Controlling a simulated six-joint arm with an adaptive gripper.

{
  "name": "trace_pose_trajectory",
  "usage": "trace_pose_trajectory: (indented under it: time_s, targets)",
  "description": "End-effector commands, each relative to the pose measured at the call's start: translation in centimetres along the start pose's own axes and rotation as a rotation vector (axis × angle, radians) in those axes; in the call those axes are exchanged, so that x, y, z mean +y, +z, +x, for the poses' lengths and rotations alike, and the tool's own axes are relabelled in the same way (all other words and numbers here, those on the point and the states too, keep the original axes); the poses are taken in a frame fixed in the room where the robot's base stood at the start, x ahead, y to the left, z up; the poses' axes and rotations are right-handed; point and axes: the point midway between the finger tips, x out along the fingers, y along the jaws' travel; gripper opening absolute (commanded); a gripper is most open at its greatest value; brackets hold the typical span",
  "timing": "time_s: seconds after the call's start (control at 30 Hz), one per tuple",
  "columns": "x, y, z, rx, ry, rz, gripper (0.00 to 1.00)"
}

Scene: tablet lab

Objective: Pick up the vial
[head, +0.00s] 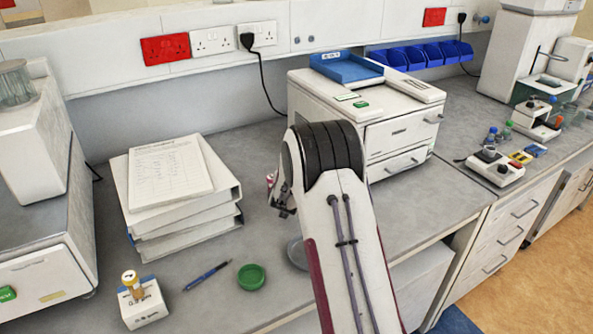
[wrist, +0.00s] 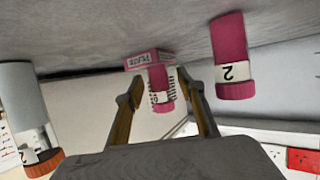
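In the wrist view, a pink vial (wrist: 161,88) with a printed white label shows between the two fingers of my gripper (wrist: 165,100). The fingers are apart, with a gap on each side of the vial, and do not touch it. Just behind it in the picture is a small pink and white box (wrist: 149,60). A larger pink tube (wrist: 232,58) with a white label marked 2 is at right. In the head view my gripper (head: 282,198) is low beside the white instrument, mostly hidden by my arm. A scrap of pink (head: 270,179) shows beside it.
A container with an orange cap (wrist: 45,164) is at left in the wrist view. In the head view, binders (head: 185,220) lie left, the white instrument (head: 395,135) stands behind, and an amber vial (head: 131,283) sits on a box. A green lid (head: 251,277) and pen (head: 206,275) lie in front.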

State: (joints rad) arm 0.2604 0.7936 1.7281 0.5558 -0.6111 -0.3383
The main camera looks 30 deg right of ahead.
Motion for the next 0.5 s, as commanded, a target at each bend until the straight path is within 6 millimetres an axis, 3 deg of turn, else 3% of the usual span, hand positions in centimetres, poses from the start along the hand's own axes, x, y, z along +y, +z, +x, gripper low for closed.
trace_pose_trajectory:
  time_s: [0.03, 0.13, 0.5]
  targets:
    - [0.00, -0.01, -0.01, 0.000, 0.000, 0.000, 0.28]
    - [0.00, 0.00, -0.01, 0.000, 0.000, 0.000, 0.02]
    - [-0.01, -0.08, -0.03, 0.001, 0.000, 0.000, 0.00]
